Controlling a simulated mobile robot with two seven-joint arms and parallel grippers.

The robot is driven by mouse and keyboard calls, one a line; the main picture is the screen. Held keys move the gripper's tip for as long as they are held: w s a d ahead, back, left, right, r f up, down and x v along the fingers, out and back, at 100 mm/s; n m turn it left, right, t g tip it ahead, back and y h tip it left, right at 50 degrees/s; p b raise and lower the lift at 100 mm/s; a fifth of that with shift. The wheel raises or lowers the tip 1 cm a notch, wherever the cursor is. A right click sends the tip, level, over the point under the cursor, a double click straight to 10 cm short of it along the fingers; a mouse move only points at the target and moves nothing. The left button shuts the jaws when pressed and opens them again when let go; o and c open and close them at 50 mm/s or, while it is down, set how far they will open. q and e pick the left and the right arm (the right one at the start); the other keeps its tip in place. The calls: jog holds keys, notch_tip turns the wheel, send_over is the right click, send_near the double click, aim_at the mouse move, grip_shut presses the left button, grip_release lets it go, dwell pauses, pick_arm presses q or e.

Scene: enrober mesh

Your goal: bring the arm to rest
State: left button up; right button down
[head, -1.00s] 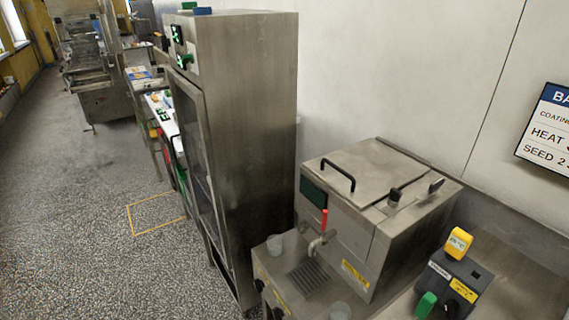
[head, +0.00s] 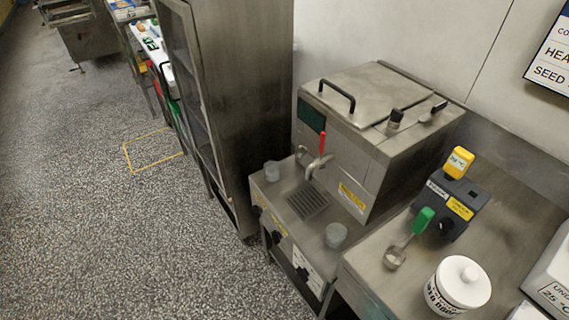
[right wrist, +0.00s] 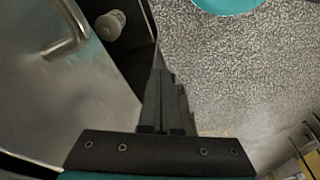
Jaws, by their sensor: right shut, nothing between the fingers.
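My right gripper (right wrist: 164,92) shows in the right wrist view, its dark fingers together with nothing between them. It hangs over the speckled floor (right wrist: 235,75), beside a steel surface with a bent handle (right wrist: 68,40) at the left. Neither of my grippers shows in the head view, and my left gripper is in no view.
A steel tank machine (head: 375,130) with a red-handled tap stands on the counter beside a tall steel cabinet (head: 245,90). The floor (head: 100,230) at left is clear.

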jog(key=s+d+f+b, duration=0.1)
jog(key=s+f+b, duration=0.1)
jog(key=s+f, duration=0.6)
jog(key=s+d+f+g+b, duration=0.1)
jog(key=s+d+f+b, duration=0.1)
jog(key=s+f, duration=0.7)
notch_tip(320, 180, down, 6)
jog(key=shift+f+g+b, duration=0.1)
jog(key=shift+g+b, duration=0.2)
jog(key=shift+b, duration=0.3)
